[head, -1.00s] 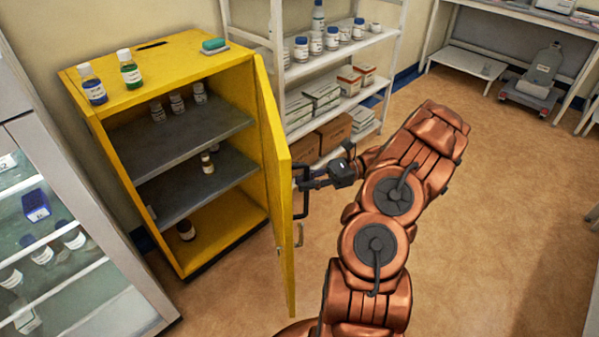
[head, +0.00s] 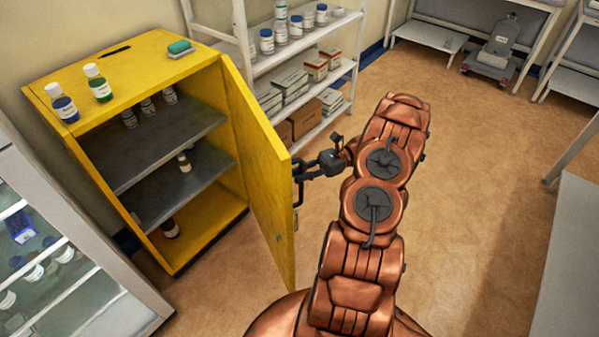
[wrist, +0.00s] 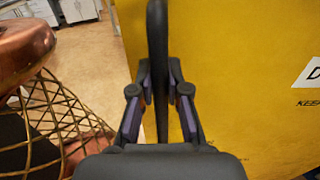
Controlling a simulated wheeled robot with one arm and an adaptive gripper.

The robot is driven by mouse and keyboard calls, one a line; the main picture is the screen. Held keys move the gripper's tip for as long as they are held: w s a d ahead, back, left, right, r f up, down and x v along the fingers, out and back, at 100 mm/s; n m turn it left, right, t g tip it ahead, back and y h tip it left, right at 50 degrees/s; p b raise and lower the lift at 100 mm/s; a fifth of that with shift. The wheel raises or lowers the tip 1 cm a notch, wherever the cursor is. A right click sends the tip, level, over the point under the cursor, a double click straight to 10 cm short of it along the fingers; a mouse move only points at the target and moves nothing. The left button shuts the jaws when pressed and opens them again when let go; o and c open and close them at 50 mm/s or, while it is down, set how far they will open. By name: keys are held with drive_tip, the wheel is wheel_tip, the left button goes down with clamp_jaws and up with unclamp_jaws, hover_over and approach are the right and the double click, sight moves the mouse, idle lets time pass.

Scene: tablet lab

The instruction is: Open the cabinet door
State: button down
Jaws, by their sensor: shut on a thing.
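The yellow cabinet (head: 110,62) stands at the left in the head view, its front open and its shelves in plain sight. Its door (head: 262,175) is swung well out to the right, with the inner face towards the head camera. My gripper (head: 303,170) is at the outer side of the door, on the dark handle (head: 298,190). In the wrist view, the black handle bar (wrist: 157,50) stands upright between the two fingers of my gripper (wrist: 158,85), which are shut on it. The yellow door face (wrist: 230,60) fills the right of that view.
Bottles (head: 62,103) and a green sponge (head: 180,47) sit on the cabinet top. A glass-fronted case (head: 95,265) stands at the left, a white shelf rack (head: 243,40) behind. A grey table (head: 570,260) is at the right. The floor (head: 470,200) between is clear.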

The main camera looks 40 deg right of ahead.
drive_tip(key=c, duration=1.1)
unclamp_jaws()
drive_tip(key=shift+c, duration=0.2)
